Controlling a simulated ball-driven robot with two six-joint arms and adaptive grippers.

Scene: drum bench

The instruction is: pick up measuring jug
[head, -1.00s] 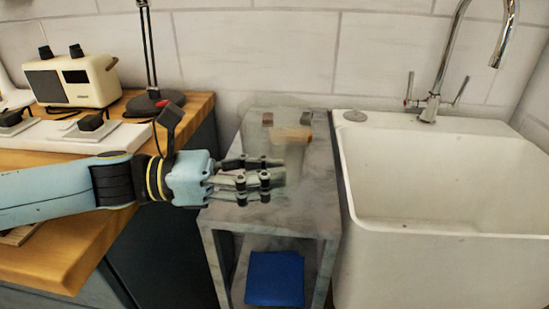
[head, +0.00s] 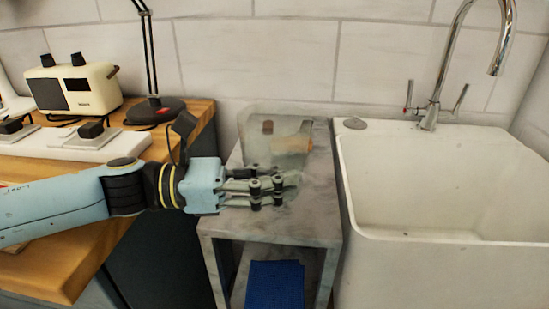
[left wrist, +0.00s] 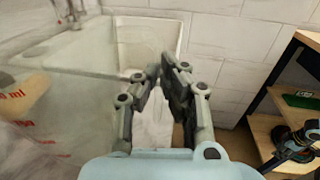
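The measuring jug (head: 262,145) is clear and faint, standing on the grey marble-topped stand in the head view. In the left wrist view the jug (left wrist: 60,110) fills the left side, with red print on its wall. My left gripper (head: 267,188) reaches in from the left, its fingers overlapping the jug's near side. In the left wrist view the left gripper's (left wrist: 158,76) fingertips are close together beside the jug. I cannot tell whether any part of the jug is between them. My right gripper is not in view.
The stand (head: 270,228) has a blue item (head: 275,285) on its lower shelf. A white sink (head: 440,230) with a chrome tap (head: 430,110) is on the right.

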